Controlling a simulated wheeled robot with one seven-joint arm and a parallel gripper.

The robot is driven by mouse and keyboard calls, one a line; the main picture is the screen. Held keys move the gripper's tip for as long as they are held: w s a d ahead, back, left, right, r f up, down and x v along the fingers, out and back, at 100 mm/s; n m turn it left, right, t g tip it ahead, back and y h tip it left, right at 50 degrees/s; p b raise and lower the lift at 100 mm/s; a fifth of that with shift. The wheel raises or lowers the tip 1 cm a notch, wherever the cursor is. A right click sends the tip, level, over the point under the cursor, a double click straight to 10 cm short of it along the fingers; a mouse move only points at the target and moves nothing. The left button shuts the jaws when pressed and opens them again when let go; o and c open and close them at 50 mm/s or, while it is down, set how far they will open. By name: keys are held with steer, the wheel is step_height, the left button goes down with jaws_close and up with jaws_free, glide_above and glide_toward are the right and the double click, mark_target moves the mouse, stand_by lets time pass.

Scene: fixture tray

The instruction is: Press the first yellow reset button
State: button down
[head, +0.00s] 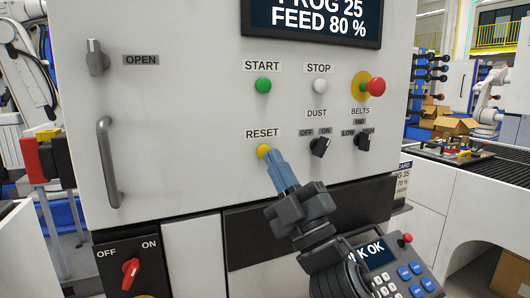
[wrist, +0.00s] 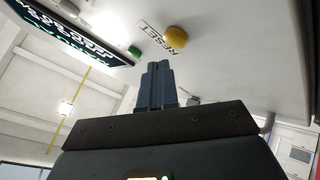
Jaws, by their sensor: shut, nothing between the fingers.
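The yellow reset button (head: 263,151) sits on the light grey machine panel (head: 190,100), under the RESET label (head: 263,133). In the wrist view the yellow button (wrist: 176,33) shows beyond my fingertips, near the top. My gripper (head: 272,158) is shut and empty, its blue fingers together. In the head view the fingertips overlap the button's lower right edge. In the wrist view my gripper (wrist: 158,66) points toward the panel, with a visible gap between the fingertips and the button. Whether the tips touch the panel I cannot tell.
Around it are the green START button (head: 263,85), the white STOP button (head: 320,86), a red emergency knob (head: 375,87), the DUST switch (head: 320,147) and the BELTS switch (head: 363,142). A door handle (head: 110,162) stands out at left. A keypad unit (head: 385,270) is at lower right.

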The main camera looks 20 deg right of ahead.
steer(key=s, duration=0.4)
steer(key=shift+s, duration=0.2)
steer(key=shift+f, duration=0.1)
stand_by(0.5)
steer(key=s+f+m+g+h, duration=0.3)
steer(key=s+f+m+g, duration=0.3)
steer(key=s+f, duration=1.05)
steer(key=s+f+m+g+h, duration=0.1)
steer(key=s+f+m, duration=0.3)
steer(key=s, duration=0.7)
steer(key=s+f+m+g+h, duration=0.1)
steer(key=s+f+m+g, duration=0.3)
steer(key=s, duration=0.7)
steer(key=shift+f+m+g+h, duration=0.3)
steer(key=shift+f, duration=0.15)
